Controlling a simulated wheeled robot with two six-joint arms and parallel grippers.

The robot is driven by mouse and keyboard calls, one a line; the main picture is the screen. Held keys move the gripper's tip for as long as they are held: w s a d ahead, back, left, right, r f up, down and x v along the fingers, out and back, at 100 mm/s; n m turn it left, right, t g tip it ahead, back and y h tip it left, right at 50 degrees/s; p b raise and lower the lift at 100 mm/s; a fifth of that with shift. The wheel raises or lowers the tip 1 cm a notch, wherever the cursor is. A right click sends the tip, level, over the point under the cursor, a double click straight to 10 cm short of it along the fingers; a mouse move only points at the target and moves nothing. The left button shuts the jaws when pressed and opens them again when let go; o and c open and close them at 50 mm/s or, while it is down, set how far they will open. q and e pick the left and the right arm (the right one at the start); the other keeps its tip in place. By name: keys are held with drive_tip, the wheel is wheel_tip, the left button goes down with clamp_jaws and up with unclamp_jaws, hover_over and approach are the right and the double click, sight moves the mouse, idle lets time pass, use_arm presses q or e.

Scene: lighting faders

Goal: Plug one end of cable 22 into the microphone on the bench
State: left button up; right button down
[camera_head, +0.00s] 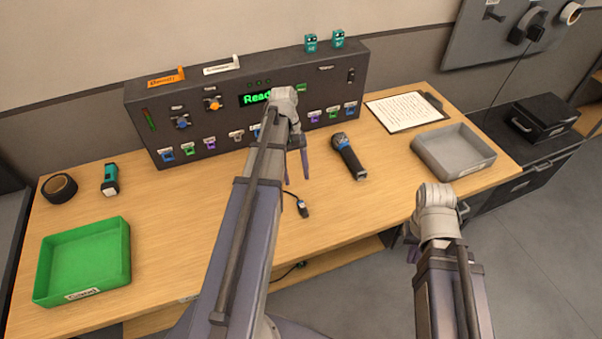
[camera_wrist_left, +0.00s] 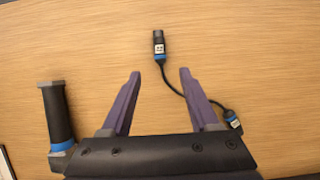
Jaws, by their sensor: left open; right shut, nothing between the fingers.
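The microphone (camera_head: 348,158), dark with a grey end, lies on the bench right of my left gripper; in the left wrist view its black body with a blue band (camera_wrist_left: 58,115) is at the left. A short dark cable (camera_wrist_left: 176,88) has a blue-banded plug (camera_wrist_left: 159,47) with a white label; its other end (camera_wrist_left: 232,119) is right of the fingers. The labels are too small to read surely. In the head view a plug (camera_head: 302,208) shows beside my arm. My left gripper (camera_head: 297,179) is open and empty above the bench. My right gripper (camera_head: 411,235) is shut, mostly hidden behind its wrist.
A panel (camera_head: 225,165) with several coloured sockets stands along the back. A green tray (camera_head: 128,265) is at the left, a grey tray (camera_head: 480,168) at the right beside a clipboard (camera_head: 405,110). Tape (camera_head: 59,187) and a teal-black item (camera_head: 110,180) lie back left.

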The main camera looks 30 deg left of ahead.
sight(301, 201)
use_arm(q)
drive_tip(key=b+x, duration=0.8)
drive_tip(key=x, duration=0.1)
drive_tip(key=shift+r, duration=0.1)
drive_tip(key=shift+c, duration=0.2)
clamp_jaws()
idle(0.3)
drive_tip(key=shift+r+p, duration=2.5)
drive_tip(key=shift+p, duration=0.05)
